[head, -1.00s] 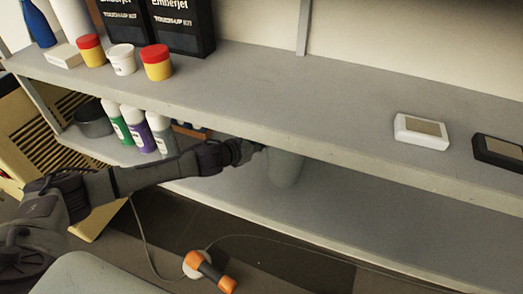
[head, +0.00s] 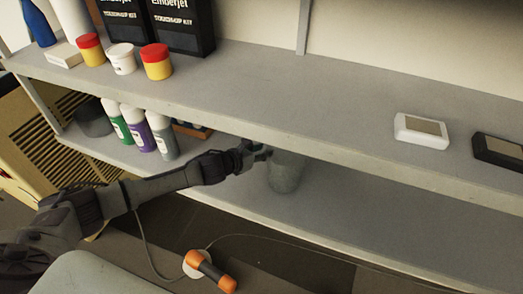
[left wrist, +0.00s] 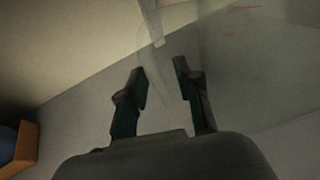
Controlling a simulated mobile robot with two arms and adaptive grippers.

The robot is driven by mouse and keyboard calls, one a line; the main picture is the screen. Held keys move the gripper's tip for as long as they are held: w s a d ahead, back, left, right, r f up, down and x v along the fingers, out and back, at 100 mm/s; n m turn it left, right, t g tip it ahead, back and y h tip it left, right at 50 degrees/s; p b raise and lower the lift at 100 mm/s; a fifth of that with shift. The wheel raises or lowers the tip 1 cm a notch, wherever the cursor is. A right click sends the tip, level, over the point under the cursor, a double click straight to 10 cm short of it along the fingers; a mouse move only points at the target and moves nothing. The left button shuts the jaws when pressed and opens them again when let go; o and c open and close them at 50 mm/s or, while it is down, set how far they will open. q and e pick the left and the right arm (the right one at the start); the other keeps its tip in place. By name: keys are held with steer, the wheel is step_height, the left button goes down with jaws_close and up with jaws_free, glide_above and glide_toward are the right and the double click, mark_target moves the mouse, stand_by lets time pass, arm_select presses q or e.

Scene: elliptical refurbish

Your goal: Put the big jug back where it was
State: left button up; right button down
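The big jug (head: 286,174), greyish and see-through, stands upright on the lower shelf, its upper part hidden by the upper shelf's front edge. My left gripper (head: 262,152) reaches in just left of it. In the left wrist view the jug's clear body (left wrist: 255,70) fills the right side, and its pale handle (left wrist: 152,25) hangs down toward the space between the fingers. My left gripper (left wrist: 162,88) is open there, with gaps beside the handle's lower end; I see no clear grip. My right gripper is not in view.
Several bottles (head: 140,130) and a dark round container (head: 93,119) stand left on the lower shelf (head: 380,215), which is clear right of the jug. The upper shelf (head: 300,95) hangs closely over my gripper. An orange-handled tool (head: 210,270) is below in front.

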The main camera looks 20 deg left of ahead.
arm_select(q)
steer(key=shift+r, duration=0.1)
steer(key=b+v, duration=0.1)
steer(key=v, duration=1.1)
